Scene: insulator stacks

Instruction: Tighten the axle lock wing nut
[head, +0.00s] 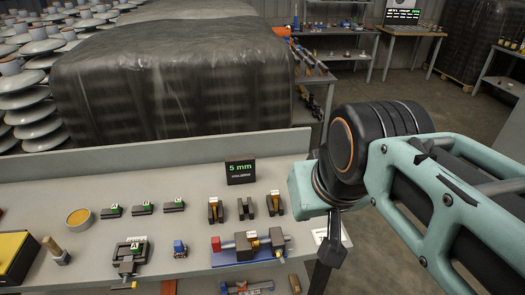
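I cannot make out the axle lock wing nut for certain. A small fixture (236,256) with a blue base, a red part and a grey rod stands near the front right of the grey bench (195,232).
A sign reading "5 mm" (240,172) stands at the bench's back edge. Several small blocks (246,208) stand in a row before it. A round tin (79,217) and a yellow-topped box (12,252) are at left. A wrapped pallet (175,80) stands behind the bench.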

